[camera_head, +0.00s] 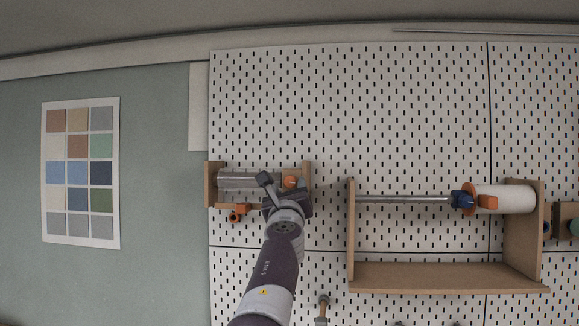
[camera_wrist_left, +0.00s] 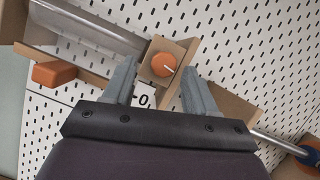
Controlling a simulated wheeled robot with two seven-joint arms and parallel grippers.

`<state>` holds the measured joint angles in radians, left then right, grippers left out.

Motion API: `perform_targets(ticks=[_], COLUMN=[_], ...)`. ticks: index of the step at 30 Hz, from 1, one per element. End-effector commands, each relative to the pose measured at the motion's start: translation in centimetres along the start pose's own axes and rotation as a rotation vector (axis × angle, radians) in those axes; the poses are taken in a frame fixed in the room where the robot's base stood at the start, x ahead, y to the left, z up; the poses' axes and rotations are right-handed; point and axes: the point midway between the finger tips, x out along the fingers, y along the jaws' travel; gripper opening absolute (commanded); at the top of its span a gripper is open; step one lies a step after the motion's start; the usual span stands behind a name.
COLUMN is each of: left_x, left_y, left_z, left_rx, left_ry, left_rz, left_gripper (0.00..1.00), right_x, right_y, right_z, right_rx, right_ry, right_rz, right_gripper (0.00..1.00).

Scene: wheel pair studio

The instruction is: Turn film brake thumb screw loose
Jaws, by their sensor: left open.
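An orange round knob (camera_wrist_left: 163,66) with a white pointer line sits on a small brown block at the right end of the left wall holder (camera_head: 208,185). It also shows in the head view (camera_head: 291,182). My left gripper (camera_wrist_left: 159,67) is open, with one finger on each side of this knob in the wrist view; I cannot tell whether they touch it. A white label with dark print is partly hidden behind the left finger. My right gripper is not in view.
The holder carries a grey, shiny roll (camera_head: 235,181). To the right, a larger wooden holder (camera_head: 450,275) carries a metal rod (camera_head: 405,198), a blue collar (camera_head: 462,200) with an orange knob (camera_head: 488,202), and a white roll (camera_head: 515,198). The pegboard (camera_head: 350,110) above is bare.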

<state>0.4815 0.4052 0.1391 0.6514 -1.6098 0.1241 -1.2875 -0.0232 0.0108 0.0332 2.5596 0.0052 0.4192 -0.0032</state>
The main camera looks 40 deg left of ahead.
Motion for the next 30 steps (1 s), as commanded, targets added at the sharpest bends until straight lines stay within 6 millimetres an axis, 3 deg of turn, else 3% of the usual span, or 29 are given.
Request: perform_targets(ticks=[1,3,14,20,30], left_x=[0.9,1.5,1.9,1.9,1.9], left_y=[-0.2,-0.1,0.0,0.0,0.0], left_z=[0.6,0.4,-0.1,-0.1,0.0], left_rx=[-0.001,-0.001,-0.002,-0.002,-0.033], left_ry=[0.0,0.0,0.0,0.0,-0.001], left_rz=[0.0,0.0,0.0,0.0,0.014], left_gripper=[0.57,0.57,0.57,0.01,0.01], right_x=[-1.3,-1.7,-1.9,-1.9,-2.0], right_y=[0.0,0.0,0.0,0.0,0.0], right_z=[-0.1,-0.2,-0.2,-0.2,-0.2], right_rx=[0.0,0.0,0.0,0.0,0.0], right_ry=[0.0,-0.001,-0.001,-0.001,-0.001], right_rz=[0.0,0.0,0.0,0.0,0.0], right_gripper=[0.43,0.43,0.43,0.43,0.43])
